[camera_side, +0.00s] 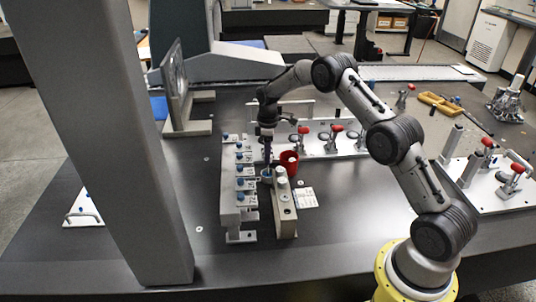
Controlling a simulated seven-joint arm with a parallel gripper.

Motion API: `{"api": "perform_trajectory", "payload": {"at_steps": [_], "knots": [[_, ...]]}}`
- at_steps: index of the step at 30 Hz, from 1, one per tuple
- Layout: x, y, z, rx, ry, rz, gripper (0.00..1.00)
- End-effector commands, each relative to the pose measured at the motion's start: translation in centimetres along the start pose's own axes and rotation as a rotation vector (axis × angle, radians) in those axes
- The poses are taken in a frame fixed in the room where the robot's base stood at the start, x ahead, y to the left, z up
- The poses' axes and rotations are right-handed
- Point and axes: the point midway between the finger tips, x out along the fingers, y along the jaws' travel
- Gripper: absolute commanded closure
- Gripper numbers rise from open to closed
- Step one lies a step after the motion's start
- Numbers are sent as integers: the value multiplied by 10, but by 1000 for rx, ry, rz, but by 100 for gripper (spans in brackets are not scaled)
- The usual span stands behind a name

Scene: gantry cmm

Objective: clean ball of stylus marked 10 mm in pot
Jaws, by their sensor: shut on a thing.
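My gripper (268,150) points down over the middle of the table, just right of a grey stylus rack (237,195). It is shut on a thin stylus (269,163), which is mostly hidden and too small to read a mark on. The stylus's lower end is at or just above a small blue-rimmed pot (267,175); I cannot tell whether its ball is inside. Several styli with blue parts sit in the rack.
A red cup (289,160) stands just behind the block, and a printed card (306,197) lies to its right. A fixture plate with red-handled clamps (335,140) is behind. A thick grey column (115,140) stands at left. The front table is clear.

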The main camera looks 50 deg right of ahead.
Motion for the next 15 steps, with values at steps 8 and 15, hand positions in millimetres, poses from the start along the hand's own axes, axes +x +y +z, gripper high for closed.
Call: {"api": "perform_trajectory", "payload": {"at_steps": [8,15], "knots": [[3,-2,1,-170,-5,-7,100],[3,-2,2,-159,-5,-7,100]]}}
